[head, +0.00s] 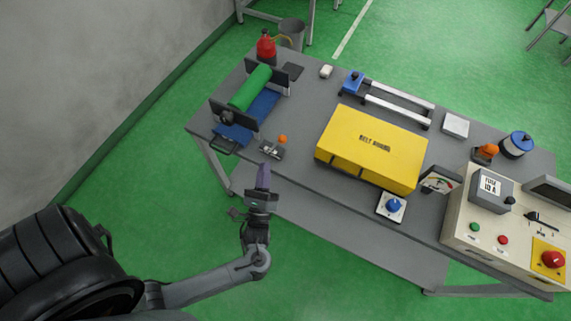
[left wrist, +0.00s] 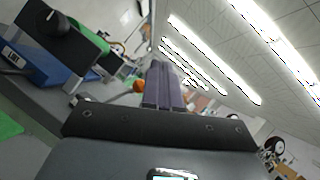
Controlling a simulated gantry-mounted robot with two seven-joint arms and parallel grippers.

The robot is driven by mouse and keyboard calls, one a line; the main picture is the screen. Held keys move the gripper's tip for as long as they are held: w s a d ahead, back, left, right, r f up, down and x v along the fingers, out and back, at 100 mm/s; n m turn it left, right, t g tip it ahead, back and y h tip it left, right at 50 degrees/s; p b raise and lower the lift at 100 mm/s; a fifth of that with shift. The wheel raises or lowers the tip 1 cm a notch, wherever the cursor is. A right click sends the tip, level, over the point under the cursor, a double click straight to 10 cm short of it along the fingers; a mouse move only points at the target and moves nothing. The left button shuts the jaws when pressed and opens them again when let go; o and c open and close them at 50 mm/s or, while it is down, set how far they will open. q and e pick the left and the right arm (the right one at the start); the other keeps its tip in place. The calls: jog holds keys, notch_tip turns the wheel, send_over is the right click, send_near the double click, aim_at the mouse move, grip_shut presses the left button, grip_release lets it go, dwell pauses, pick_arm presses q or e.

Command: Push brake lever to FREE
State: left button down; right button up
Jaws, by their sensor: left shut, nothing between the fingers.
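The lever with an orange ball knob (head: 283,139), which I take to be the brake lever, stands on a small dark base (head: 271,150) near the table's front edge, beside the green roller. Its lettering is too small to read. My left gripper (head: 263,169) is shut and empty, at the front edge just short of the base and apart from the knob. In the left wrist view the orange knob (left wrist: 139,86) shows just left of the shut purple-grey fingers (left wrist: 165,85). The right gripper is not in view.
A green roller (head: 250,88) lies on a blue stand (head: 258,108) with dark end plates, left of the lever. A yellow box (head: 372,145) stands to the right. A control console (head: 500,235) fills the table's right end. The tabletop between lever and yellow box is clear.

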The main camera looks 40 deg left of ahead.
pick_arm(q)
jog(key=b, duration=1)
send_near(278, 143)
jog(key=s+d, duration=0.2)
jog(key=d, duration=0.2)
jog(key=shift+w+d+f+b, duration=0.1)
jog(key=shift+w+f+b, duration=0.35)
jog(key=shift+f+b, duration=0.1)
jog(key=shift+r+x, duration=0.1)
jog(key=shift+x, duration=2.4)
jog(key=shift+r+x, duration=0.15)
jog(key=shift+x, duration=2.4)
jog(key=shift+s+y, duration=0.15)
jog(key=shift+y, duration=0.25)
jog(key=shift+n, duration=0.3)
